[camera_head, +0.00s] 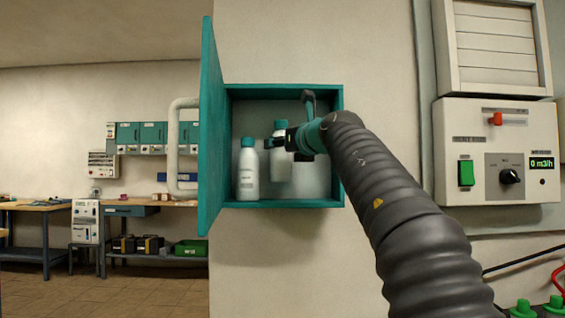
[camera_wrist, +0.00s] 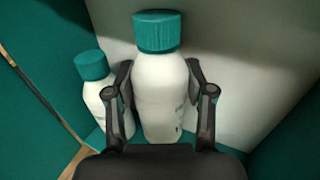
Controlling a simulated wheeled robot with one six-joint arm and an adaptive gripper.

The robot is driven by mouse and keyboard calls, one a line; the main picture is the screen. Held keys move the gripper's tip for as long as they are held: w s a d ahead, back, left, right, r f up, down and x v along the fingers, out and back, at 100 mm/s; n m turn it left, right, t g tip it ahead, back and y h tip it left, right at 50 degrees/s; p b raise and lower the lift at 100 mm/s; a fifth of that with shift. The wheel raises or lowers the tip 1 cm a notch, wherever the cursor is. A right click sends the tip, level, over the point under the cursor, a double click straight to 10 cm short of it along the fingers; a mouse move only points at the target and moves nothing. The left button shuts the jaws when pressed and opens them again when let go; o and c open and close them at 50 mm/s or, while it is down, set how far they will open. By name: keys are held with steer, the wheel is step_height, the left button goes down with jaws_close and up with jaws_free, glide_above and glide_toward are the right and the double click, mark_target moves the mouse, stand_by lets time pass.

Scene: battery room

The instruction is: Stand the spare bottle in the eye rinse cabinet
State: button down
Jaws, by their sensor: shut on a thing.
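The eye rinse cabinet (camera_head: 272,204) is a teal box on the wall with its door (camera_head: 210,130) swung open to the left. My gripper (camera_head: 279,142) reaches inside and is shut on a white bottle with a teal cap, the spare bottle (camera_head: 280,173). In the wrist view the held bottle (camera_wrist: 158,90) stands between the two fingers (camera_wrist: 160,100). A second, similar white bottle (camera_head: 248,174) stands on the cabinet floor to the left; it also shows in the wrist view (camera_wrist: 97,92). In the head view the held bottle's base looks higher than the other's; contact with the floor is unclear.
The cabinet's side walls and open door bound the space around my gripper. A control panel (camera_head: 500,150) with a green switch is on the wall to the right. Workbenches (camera_head: 150,205) stand far left. Some room shows right of the held bottle.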

mark_target(287, 160)
steer(key=shift+f, duration=1.7)
steer(key=shift+w+f+b, duration=0.2)
steer(key=shift+f+b, duration=0.15)
steer(key=shift+b, duration=0.05)
steer(key=shift+c, duration=2.1)
jaws_free()
steer(key=shift+f, duration=0.1)
steer(key=shift+s, duration=0.1)
steer(key=b+v, duration=0.2)
steer(key=v, duration=1)
